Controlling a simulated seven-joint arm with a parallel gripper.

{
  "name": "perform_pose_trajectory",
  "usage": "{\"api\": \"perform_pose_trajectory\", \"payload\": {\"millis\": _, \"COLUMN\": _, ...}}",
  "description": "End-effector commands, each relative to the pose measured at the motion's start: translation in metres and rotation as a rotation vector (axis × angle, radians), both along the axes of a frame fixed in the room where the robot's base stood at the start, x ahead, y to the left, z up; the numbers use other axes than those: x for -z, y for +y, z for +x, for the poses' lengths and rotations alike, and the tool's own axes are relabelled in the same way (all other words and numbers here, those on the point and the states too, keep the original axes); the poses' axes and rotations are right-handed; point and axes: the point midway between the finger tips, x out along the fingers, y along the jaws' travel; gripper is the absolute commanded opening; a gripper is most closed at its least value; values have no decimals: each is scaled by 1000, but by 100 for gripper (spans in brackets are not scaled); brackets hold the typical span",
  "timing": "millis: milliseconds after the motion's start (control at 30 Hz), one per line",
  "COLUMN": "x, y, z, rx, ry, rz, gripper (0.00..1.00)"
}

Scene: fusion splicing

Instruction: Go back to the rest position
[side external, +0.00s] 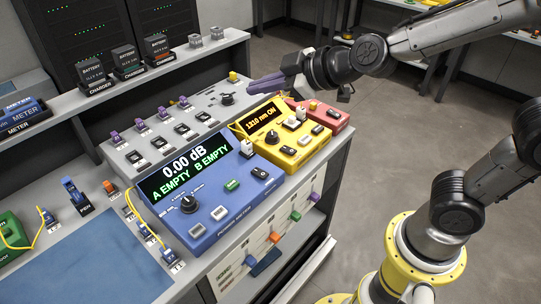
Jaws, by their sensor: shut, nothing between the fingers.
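My gripper (252,87) is at the upper middle of the side external view. Its long purple-grey fingers are together, with nothing seen between them. Whether the fingertips touch anything below cannot be told. My arm reaches in from the right side.
A blue power meter (205,215) reads "0.00 dB, A EMPTY B EMPTY". A yellow unit (285,155) reads "1310 nm ON", with a red unit (332,120) behind it. Battery chargers (127,70) stand on the back shelf. The floor (405,125) at right is open.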

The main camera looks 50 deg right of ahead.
Motion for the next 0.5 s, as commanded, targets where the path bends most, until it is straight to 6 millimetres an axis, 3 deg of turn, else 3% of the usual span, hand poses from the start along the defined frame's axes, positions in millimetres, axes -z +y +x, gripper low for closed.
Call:
{"api": "perform_pose_trajectory", "payload": {"millis": 33, "x": -16, "y": -14, "z": -17, "rx": 18, "ry": -4, "rz": 36, "gripper": 0}}
{"api": "perform_pose_trajectory", "payload": {"millis": 100, "x": -26, "y": -28, "z": -44, "rx": 38, "ry": 23, "rz": 82, "gripper": 0}}
{"api": "perform_pose_trajectory", "payload": {"millis": 200, "x": -28, "y": -47, "z": -90, "rx": 94, "ry": 101, "rz": 140, "gripper": 0}}
{"api": "perform_pose_trajectory", "payload": {"millis": 400, "x": 8, "y": -76, "z": -176, "rx": 299, "ry": 351, "rz": 216, "gripper": 0}}
{"api": "perform_pose_trajectory", "payload": {"millis": 500, "x": 31, "y": -85, "z": -204, "rx": 405, "ry": 490, "rz": 237, "gripper": 0}}
